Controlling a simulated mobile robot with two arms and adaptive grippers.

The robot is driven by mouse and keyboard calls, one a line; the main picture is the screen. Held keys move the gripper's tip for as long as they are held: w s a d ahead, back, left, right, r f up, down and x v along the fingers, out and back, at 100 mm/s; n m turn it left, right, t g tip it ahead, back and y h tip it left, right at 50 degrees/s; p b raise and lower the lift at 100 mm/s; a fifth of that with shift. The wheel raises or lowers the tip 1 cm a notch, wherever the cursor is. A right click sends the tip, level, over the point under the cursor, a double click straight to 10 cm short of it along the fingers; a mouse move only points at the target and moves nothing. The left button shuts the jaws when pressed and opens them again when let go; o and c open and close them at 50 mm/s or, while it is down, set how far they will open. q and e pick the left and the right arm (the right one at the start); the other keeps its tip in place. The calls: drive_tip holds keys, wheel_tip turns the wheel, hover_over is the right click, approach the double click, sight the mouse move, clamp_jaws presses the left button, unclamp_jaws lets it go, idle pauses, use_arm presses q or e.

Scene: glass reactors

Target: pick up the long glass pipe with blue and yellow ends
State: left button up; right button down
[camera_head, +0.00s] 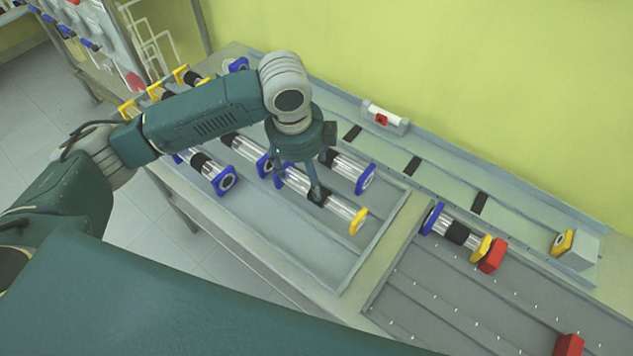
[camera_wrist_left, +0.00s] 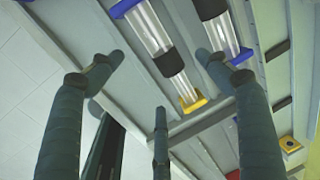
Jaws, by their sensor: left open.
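A long glass pipe (camera_head: 338,207) lies in the left tray with a blue end, a black middle band and a yellow end. In the left wrist view the same pipe (camera_wrist_left: 147,30) shows between the spread fingers, its blue end at the top and yellow end lower down. My left gripper (camera_head: 303,178) is over this pipe, fingers pointing down, open and empty. It partly hides the pipe's blue half in the head view. In the left wrist view the gripper (camera_wrist_left: 158,75) has its fingers apart; I cannot tell whether any touches the pipe. My right gripper is not in view.
A blue-ended pipe (camera_head: 350,168) lies close beside, towards the wall. More pipes, including one (camera_head: 205,166), lie left in the tray (camera_head: 345,281). Another blue-and-yellow pipe (camera_head: 458,233) with a red block (camera_head: 493,255) lies in the right section. The tray's front part is bare.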

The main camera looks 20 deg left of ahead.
sight(311, 192)
use_arm(q)
drive_tip(key=f, duration=0.3)
drive_tip(key=shift+d+f, duration=0.2)
drive_tip(key=shift+f, duration=0.35)
drive_tip(key=f, duration=0.1)
drive_tip(key=f+p, duration=0.1)
drive_tip(key=f, duration=0.2)
drive_tip(key=shift+w+d+f+p, duration=0.2)
drive_tip(key=shift+w+p, duration=0.1)
drive_tip(key=shift+p, duration=0.1)
drive_tip(key=shift+w+f, duration=0.15)
drive_tip(key=shift+f, duration=0.25)
drive_tip(key=shift+c, duration=0.2)
drive_tip(key=c, duration=1.3)
drive_tip(key=shift+c, duration=0.8)
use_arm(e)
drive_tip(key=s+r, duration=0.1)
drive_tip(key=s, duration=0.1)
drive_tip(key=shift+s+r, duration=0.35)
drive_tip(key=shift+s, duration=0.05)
use_arm(q)
drive_tip(key=shift+r, duration=0.15)
